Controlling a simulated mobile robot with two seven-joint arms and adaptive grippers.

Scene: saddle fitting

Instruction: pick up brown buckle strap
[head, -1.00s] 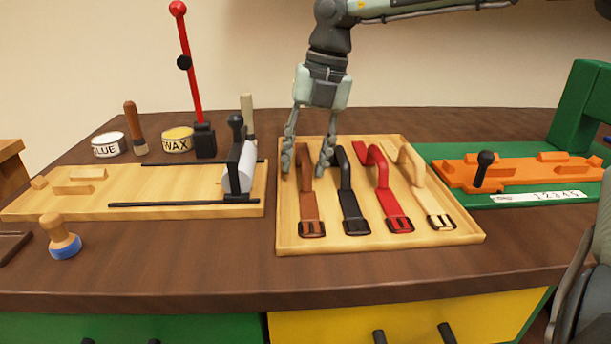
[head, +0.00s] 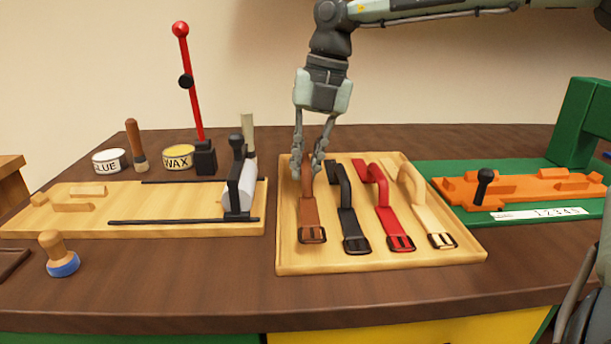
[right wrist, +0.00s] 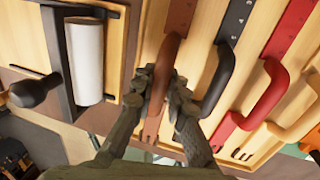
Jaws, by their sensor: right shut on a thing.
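The brown buckle strap (head: 309,215) lies at the left end of a light wooden tray (head: 380,262), its dark buckle toward the front edge. My right gripper (head: 308,172) comes down from above and is shut on the raised far part of the brown strap. In the right wrist view the two fingers (right wrist: 157,90) sit on either side of the brown strap (right wrist: 168,52). The strap's buckle end still rests on the tray. My left gripper is not in view.
A black strap (head: 348,215), a red strap (head: 388,210) and a cream strap (head: 428,212) lie to the right in the tray. Left of the tray stands a wooden board (head: 80,222) with a black-framed white roller (head: 240,185). An orange fixture (head: 520,188) is at right.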

